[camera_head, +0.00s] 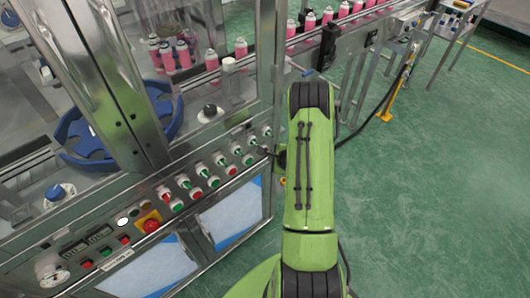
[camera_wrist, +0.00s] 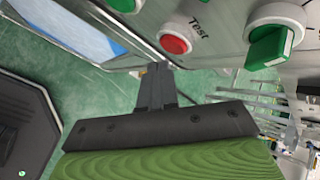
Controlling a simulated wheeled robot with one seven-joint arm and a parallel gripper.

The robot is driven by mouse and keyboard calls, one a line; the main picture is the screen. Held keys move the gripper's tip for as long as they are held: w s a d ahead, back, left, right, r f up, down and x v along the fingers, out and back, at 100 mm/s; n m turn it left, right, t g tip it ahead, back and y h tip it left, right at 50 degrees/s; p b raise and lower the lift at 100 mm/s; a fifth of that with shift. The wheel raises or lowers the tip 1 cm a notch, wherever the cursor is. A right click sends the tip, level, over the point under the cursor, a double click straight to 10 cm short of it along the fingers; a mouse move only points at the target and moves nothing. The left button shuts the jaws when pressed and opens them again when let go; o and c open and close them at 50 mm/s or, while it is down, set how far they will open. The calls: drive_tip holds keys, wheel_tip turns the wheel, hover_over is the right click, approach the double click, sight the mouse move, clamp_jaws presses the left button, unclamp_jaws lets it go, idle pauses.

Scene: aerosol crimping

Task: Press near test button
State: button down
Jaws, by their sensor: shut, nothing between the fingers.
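In the wrist view, a round red button (camera_wrist: 175,38) sits in a pale ring on the metal panel (camera_wrist: 215,50), with the word "Test" printed beside it. My gripper (camera_wrist: 157,68) is shut and empty. Its fingertips appear just below the red button in that view. I cannot tell whether they touch it, though a gap seems to show. In the head view, my gripper (camera_head: 264,149) is at the right end of the sloping button panel (camera_head: 215,165), partly hidden beside my green arm. Which head-view button is the test button is unclear.
A green selector knob (camera_wrist: 270,46) stands out right of the red button, and a green button (camera_wrist: 122,4) is at the top. The panel carries several more buttons, including a red emergency stop (camera_head: 150,225). Pink cans (camera_head: 241,47) stand behind. The green floor (camera_head: 430,190) at right is clear.

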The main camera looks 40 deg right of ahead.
drive_tip(key=shift+s, duration=0.1)
drive_tip(key=s+b, duration=0.2)
drive_tip(key=s, duration=0.2)
drive_tip(key=shift+s+d, duration=0.1)
drive_tip(key=shift+s, duration=0.3)
idle(0.4)
